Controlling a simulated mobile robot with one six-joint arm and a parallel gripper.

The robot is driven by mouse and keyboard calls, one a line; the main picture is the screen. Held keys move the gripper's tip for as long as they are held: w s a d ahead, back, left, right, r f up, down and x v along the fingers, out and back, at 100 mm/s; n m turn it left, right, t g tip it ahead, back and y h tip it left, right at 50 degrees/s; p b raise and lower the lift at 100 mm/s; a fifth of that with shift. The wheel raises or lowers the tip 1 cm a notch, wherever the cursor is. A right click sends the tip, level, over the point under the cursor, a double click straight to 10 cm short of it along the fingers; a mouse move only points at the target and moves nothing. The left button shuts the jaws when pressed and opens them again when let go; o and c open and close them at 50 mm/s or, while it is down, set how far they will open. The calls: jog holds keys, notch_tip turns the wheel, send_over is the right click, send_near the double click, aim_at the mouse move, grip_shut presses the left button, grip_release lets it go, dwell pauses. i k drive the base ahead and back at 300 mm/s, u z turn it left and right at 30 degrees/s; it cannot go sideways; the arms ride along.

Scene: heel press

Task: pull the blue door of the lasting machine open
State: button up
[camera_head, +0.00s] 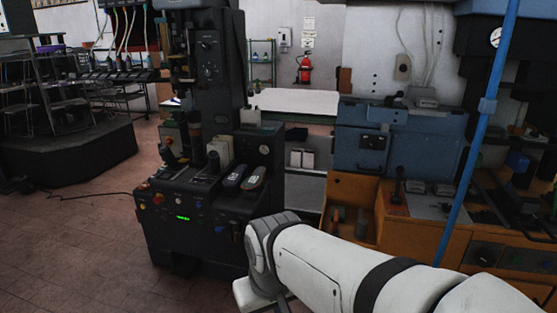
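The blue door (410,154) is a wide blue panel on the machine at the right, above an orange-brown cabinet. A dark rectangular latch or handle (373,142) sits on its left part. The door looks closed, though its edges are hard to make out. My white arm (325,268) reaches in from the lower right, in front of and below the door, apart from it in the picture. The arm bends at a grey joint left of the door and drops out at the bottom edge. My gripper is not visible.
An open orange-brown compartment (349,188) lies below the door. Brown floor (90,240) is open at left, with a cable across it.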

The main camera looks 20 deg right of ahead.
aim_at(353, 152)
jog(key=z, duration=0.15)
jog(key=i, duration=1.05)
jog(key=z, duration=0.7)
jog(key=i, duration=0.5)
jog(key=z, duration=0.4)
jog(key=k, duration=0.9)
jog(key=z, duration=0.2)
jog(key=i, duration=0.9)
jog(key=u, duration=0.05)
